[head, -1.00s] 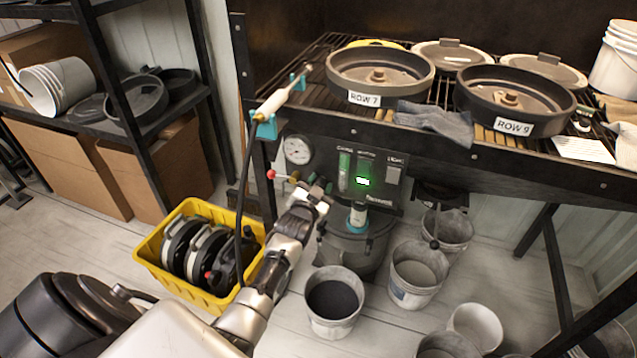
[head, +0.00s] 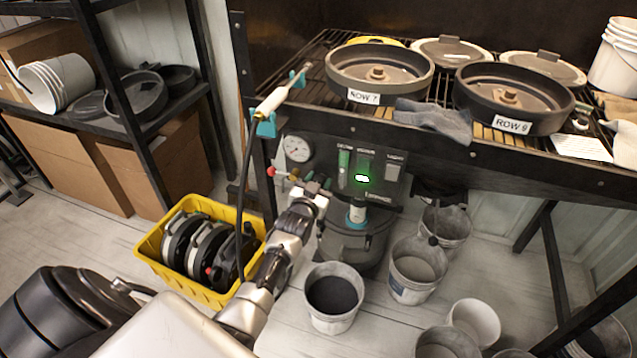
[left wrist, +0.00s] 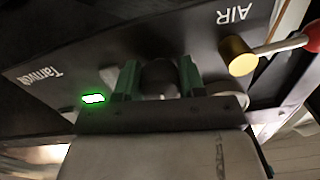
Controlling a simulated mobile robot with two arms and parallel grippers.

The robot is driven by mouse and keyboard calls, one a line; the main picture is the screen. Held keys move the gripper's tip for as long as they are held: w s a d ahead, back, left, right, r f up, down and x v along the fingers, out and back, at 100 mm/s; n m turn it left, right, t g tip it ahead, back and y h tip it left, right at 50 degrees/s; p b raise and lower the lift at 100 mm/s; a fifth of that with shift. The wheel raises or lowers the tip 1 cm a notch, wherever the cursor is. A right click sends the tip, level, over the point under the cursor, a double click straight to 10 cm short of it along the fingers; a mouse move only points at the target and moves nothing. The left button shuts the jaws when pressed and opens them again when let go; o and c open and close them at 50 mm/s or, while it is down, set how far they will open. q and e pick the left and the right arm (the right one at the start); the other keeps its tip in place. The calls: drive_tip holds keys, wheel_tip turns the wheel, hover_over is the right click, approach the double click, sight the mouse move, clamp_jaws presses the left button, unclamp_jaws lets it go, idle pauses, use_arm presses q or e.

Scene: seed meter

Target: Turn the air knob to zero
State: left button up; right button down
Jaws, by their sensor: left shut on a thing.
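The dark round air knob (left wrist: 158,76) sits on the black control panel (left wrist: 60,42) and shows between the green fingers in the left wrist view. My left gripper (left wrist: 158,84) is shut on it, with a finger on each side. No pointer or scale mark on the knob can be read. In the head view my left gripper (head: 318,184) is at the lower left of the panel and hides the knob. An "AIR" label shows upside down in the left wrist view, near a brass valve (left wrist: 238,56) with a red-tipped lever. My right gripper is not in view.
A pressure gauge (head: 297,149) and a lit green display (head: 362,178) are close to my gripper. A black hose (head: 243,185) hangs beside my forearm. A yellow crate (head: 223,297) and several buckets stand below. The rack (head: 400,143) overhangs the panel.

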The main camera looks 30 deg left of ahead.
use_arm(q)
drive_tip(key=o, duration=0.9)
drive_tip(key=v, duration=1.1)
drive_tip(key=shift+d+p, duration=0.1)
drive_tip(key=shift+p, duration=0.3)
